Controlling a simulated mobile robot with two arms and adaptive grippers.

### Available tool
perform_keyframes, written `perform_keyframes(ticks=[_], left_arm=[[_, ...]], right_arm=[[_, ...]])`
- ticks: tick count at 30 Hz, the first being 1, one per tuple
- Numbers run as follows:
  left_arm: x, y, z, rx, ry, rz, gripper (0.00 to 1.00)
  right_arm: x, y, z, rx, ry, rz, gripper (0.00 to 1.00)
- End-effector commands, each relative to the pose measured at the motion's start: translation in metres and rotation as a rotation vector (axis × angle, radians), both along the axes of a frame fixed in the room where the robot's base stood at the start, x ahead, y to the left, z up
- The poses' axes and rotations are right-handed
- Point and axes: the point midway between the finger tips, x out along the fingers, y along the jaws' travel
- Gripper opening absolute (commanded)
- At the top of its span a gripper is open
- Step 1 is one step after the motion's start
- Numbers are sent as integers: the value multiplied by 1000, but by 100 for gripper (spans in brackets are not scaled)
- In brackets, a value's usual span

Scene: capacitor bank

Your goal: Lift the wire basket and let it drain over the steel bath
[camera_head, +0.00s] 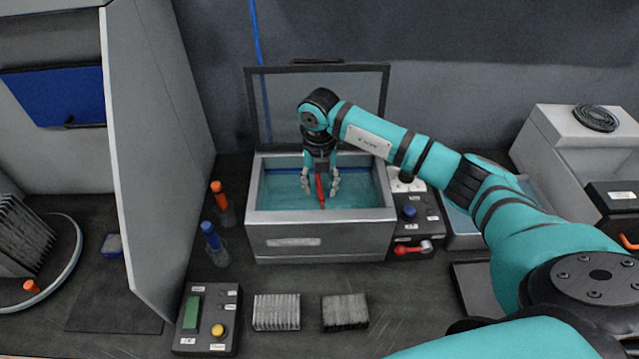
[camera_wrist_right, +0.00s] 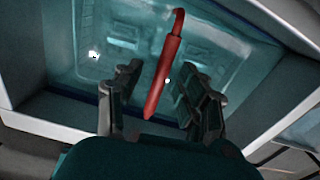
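The steel bath (camera_head: 318,243) stands in the middle of the table with its lid (camera_head: 318,68) raised at the back. It holds clear teal liquid. A red handle (camera_head: 320,192) points down into the bath in the head view; it also shows in the right wrist view (camera_wrist_right: 166,62), hooked at its far end. I cannot make out the wire basket clearly; faint outlines show under the liquid. My right gripper (camera_head: 319,182) hangs over the bath, fingers spread on either side of the handle, with visible gaps. In the wrist view the gripper (camera_wrist_right: 166,88) is open. My left gripper is not visible.
A control box with a blue knob and red lever (camera_head: 412,230) stands right of the bath. Orange-capped (camera_head: 221,203) and blue-capped (camera_head: 213,243) bottles stand left. A keypad box (camera_head: 208,320) and two finned blocks (camera_head: 276,312) (camera_head: 345,312) lie in front. A grey partition (camera_head: 160,140) rises at left.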

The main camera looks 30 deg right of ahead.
Motion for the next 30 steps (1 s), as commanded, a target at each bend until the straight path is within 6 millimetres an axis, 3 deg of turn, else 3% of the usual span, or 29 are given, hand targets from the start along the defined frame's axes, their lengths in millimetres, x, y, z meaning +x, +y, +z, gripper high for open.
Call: perform_keyframes(ticks=[12,21,30], left_arm=[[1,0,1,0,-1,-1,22],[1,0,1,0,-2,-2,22],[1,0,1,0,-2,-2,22]], right_arm=[[0,0,-8,0,0,1,38],[0,0,-8,0,0,1,0],[0,0,-8,0,0,1,0]])
